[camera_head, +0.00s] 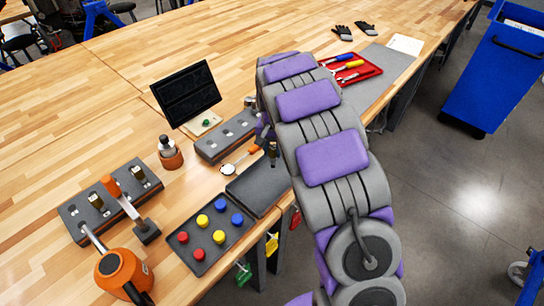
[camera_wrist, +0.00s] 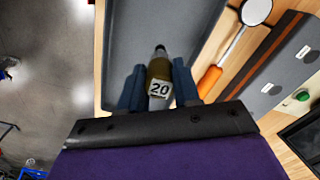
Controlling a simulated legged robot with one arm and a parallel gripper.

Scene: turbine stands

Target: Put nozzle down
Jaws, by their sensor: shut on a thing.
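My gripper (camera_wrist: 158,80) is shut on a nozzle (camera_wrist: 160,88), a brass-coloured piece with a dark tip and a white label reading 20. The nozzle also shows in the head view (camera_head: 272,153), beside the end of my arm. In the wrist view it is over a grey tray (camera_wrist: 125,45); I cannot tell whether it touches. The tray also shows in the head view (camera_head: 245,192), near the table's front edge. Two similar nozzles (camera_head: 96,201) (camera_head: 138,173) stand in the left grey stand (camera_head: 75,212). Another grey stand (camera_head: 215,149) is behind the tray.
An inspection mirror with an orange handle (camera_wrist: 209,82) lies between tray and rear stand. A tray of coloured knobs (camera_head: 195,255), an orange-based bottle (camera_head: 170,155), an orange lamp (camera_head: 122,270) and a dark screen (camera_head: 187,94) are nearby. The far-left table is clear.

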